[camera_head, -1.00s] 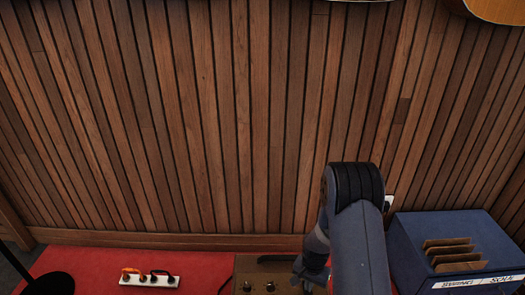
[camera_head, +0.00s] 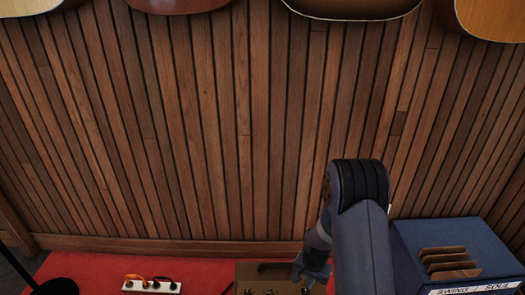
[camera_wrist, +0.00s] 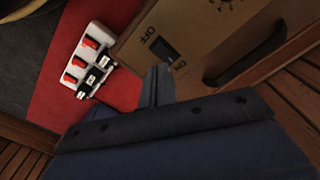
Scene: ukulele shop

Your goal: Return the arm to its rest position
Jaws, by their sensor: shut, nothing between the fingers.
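My arm (camera_head: 361,225) is bent, with its dark elbow joint raised in front of the wood wall. My gripper's fingers (camera_wrist: 160,78) show in the wrist view, shut together and empty. They appear over or near a brown box with a black switch (camera_wrist: 164,49) marked OFF and ON; the gap to it is unclear. In the head view the hand is low beside that box (camera_head: 247,272), partly cut off by the bottom edge.
A white power strip (camera_head: 128,287) with plugs lies on the red surface (camera_head: 85,264), left of the box. A blue record crate (camera_head: 425,240) stands right of my arm. Wood panelling (camera_head: 200,130) rises behind, with several instrument bodies (camera_head: 352,8) along the top.

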